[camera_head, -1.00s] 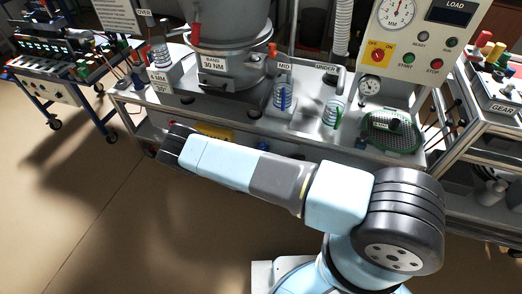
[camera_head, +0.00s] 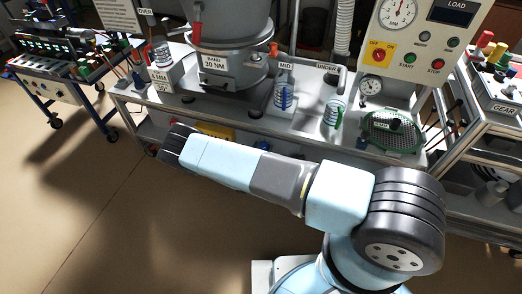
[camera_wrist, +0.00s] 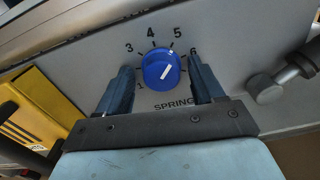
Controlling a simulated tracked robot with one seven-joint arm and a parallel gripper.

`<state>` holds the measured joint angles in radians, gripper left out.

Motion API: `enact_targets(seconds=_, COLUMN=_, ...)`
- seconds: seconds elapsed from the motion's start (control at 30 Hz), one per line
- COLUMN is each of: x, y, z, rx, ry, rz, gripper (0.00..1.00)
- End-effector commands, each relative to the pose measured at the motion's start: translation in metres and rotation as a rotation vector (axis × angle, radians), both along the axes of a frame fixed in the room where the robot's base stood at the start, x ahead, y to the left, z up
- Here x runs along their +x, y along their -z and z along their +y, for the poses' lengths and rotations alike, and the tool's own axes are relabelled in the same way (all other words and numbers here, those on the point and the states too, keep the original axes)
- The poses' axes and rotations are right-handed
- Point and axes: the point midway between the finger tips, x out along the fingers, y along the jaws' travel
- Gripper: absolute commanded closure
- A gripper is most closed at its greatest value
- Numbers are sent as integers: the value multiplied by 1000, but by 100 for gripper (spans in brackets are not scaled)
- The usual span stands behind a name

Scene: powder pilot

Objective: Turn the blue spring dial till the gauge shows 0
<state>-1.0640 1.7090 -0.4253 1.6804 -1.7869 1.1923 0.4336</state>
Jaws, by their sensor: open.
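The blue spring dial (camera_wrist: 161,69) is on a grey panel in the wrist view, with the word SPRING below it and numbers around it. In the head view my gripper (camera_head: 174,146) is low in front of the bench, and the dial is not visible. A large round gauge marked MM (camera_head: 397,13) is at the top right; its reading is too small to tell.
A grey vessel (camera_head: 232,45) stands on the bench, with jars (camera_head: 283,96) and a green-rimmed sieve (camera_head: 392,132) to its right. A smaller gauge (camera_head: 370,86) sits below the control panel. In the wrist view, a yellow part (camera_wrist: 42,108) is left and a metal knob (camera_wrist: 268,90) right.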

Motion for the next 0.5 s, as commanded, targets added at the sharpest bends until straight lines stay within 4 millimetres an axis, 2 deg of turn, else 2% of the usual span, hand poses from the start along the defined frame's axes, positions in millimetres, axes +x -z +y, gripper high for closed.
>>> enact_targets(seconds=0.27, x=-8, y=0, z=3, rx=-1, ry=1, rz=0, gripper=33)
enact_targets(seconds=0.5, x=-46, y=0, z=17, rx=-1, ry=-1, rz=1, gripper=33)
